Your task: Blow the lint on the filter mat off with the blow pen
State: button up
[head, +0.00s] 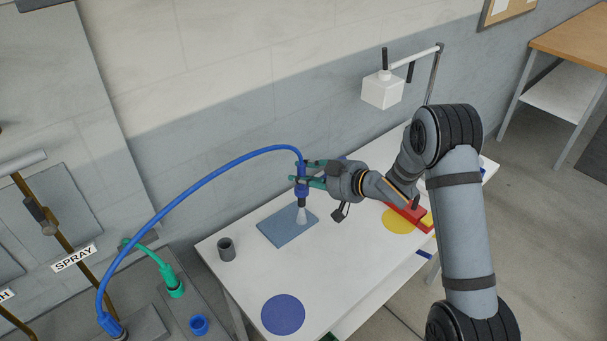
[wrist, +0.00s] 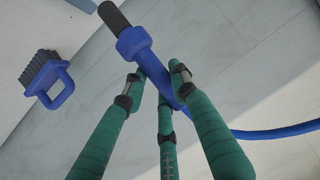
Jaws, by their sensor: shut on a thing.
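The blow pen (head: 302,189) is blue with a dark nozzle, and a blue hose runs from its top. My gripper (head: 303,173) is shut around its body and holds it roughly upright, nozzle down, above the filter mat. A pale cone of air (head: 302,215) comes from the nozzle toward the mat. The blue-grey filter mat (head: 278,231) lies flat on the white table. I cannot make out any lint on it. In the wrist view the green fingers of my gripper (wrist: 160,88) close on the blow pen (wrist: 143,55).
The blue hose (head: 180,207) arches left to a floor-side station. A grey cup (head: 226,250) and a blue disc (head: 283,314) are on the table (head: 345,262). A yellow disc (head: 398,222) and red block (head: 408,214) are right. A blue brush (wrist: 48,78) shows in the wrist view.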

notch_tip(320, 180, up, 7)
jog(key=p, duration=0.4)
jog(key=shift+p, duration=0.3)
jog(key=shift+f, duration=0.1)
